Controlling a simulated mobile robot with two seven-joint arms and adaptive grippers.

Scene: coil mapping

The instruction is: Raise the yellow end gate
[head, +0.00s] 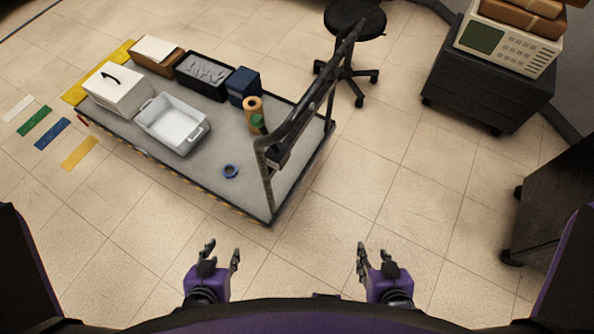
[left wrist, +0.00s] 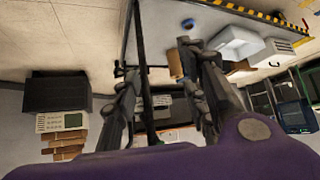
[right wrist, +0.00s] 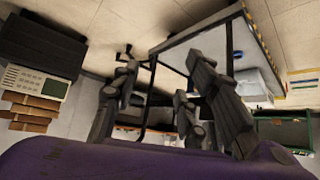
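The yellow end gate (head: 73,95) shows in the head view as a yellow strip along the far left end of the grey platform cart (head: 200,150). It looks low and roughly flat; a white box and a brown box hide part of it. My left gripper (head: 222,249) is open and empty above the floor, in front of the cart's near edge. My right gripper (head: 372,249) is open and empty to the right of it. Both are well apart from the gate. Both wrist views show spread fingers with nothing between them; the gate is not clear there.
The cart carries a white box (head: 118,92), a white tub (head: 172,124), a black crate (head: 203,76), a blue box (head: 243,85) and tape (head: 231,171). Its dark handle frame (head: 300,125) stands at the right. A stool (head: 354,20) is behind. Floor left of the cart is open.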

